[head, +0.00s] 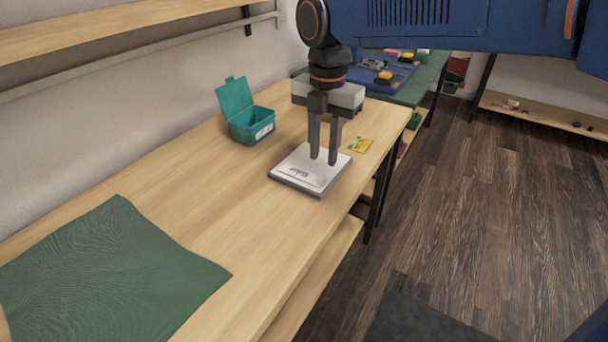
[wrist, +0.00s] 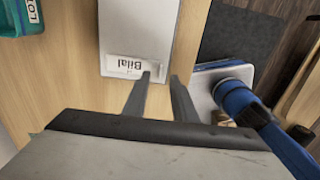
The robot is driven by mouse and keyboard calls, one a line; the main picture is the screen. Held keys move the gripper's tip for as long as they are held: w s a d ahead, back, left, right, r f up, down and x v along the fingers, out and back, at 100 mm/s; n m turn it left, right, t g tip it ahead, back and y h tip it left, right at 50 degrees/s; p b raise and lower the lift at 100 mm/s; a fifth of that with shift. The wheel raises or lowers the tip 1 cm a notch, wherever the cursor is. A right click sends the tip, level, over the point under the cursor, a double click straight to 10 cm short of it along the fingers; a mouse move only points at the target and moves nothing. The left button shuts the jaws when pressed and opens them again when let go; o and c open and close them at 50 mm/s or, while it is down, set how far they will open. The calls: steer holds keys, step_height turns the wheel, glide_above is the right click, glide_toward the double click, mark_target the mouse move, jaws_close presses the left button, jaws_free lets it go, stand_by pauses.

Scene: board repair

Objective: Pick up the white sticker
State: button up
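The white sticker (wrist: 137,66), with dark lettering that looks like "Bilal", lies flat along one end of a pale grey-white board (wrist: 137,22). In the head view the board (head: 309,187) lies on the wooden bench, and the sticker (head: 298,171) shows as a small lettered patch on its top. My gripper (head: 324,160) points down over the board with its two fingers apart and nothing between them. In the wrist view my gripper (wrist: 164,75) has one fingertip overlapping the sticker's right end. I cannot tell whether it touches.
An open teal box (head: 250,122) stands behind the board, near the wall. A small yellow packet (head: 361,145) lies right of the board, near the bench edge. A green mat (head: 105,275) covers the near left. Bare wood (head: 215,205) lies between mat and board.

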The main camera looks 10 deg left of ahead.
mark_target(301, 171)
steer(key=shift+s+f, duration=0.2)
steer(key=shift+f, duration=2.45)
jaws_close()
